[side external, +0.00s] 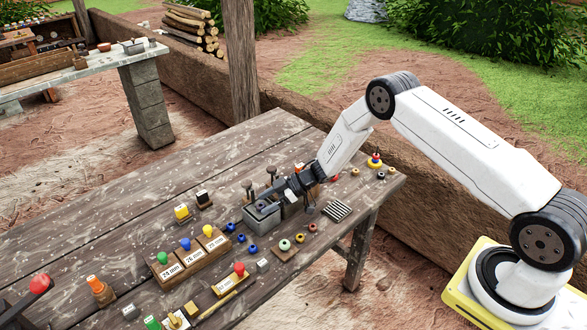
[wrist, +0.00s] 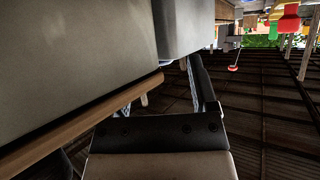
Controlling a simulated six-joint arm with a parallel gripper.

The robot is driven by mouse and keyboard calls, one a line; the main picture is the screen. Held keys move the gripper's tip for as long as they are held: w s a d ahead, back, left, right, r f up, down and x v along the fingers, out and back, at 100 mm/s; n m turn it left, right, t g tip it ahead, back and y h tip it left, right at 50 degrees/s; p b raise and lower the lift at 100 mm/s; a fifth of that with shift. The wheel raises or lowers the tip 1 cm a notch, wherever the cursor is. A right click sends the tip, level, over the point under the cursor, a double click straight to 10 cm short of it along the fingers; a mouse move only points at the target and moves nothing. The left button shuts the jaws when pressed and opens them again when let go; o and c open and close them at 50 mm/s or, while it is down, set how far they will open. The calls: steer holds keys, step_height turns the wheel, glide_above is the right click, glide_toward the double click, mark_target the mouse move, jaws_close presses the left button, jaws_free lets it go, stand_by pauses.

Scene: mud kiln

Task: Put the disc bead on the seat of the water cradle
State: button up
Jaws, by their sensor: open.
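My gripper (side external: 266,207) is low over the table at a grey block-like box (side external: 262,224), its fingers pointing left at the box's top. The fingers are open; no object can be made out clearly between them. I cannot tell for certain which thing is the water cradle; the grey box may be it. Several small ring-shaped beads lie near: blue ones (side external: 253,248), a pale green one (side external: 285,244) on a small wooden square, and a brown one (side external: 312,227). Which is the disc bead is unclear. In the wrist view large grey surfaces (wrist: 80,60) fill the left, close to the dark gripper parts.
Wooden label blocks with coloured knobs (side external: 188,258) stand at the left of the box. A striped grey rack (side external: 337,210) lies at the right.

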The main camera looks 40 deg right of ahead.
steer(key=v, duration=1.2)
stand_by(0.5)
step_height(320, 180, up, 11)
steer(key=s+m+t+h, duration=0.2)
steer(key=m+t+h, duration=0.1)
steer(key=m+h, duration=0.5)
steer(key=s+a+r+m+g+h, duration=0.1)
steer(key=s+a+g, duration=0.1)
steer(key=s, duration=0.8)
steer(key=s+a+r+m+g+h, duration=0.1)
steer(key=s+g, duration=0.3)
steer(key=s, duration=0.7)
steer(key=shift+a+m+g, duration=0.3)
steer(key=shift+a+m, duration=0.4)
steer(key=shift+m, duration=0.1)
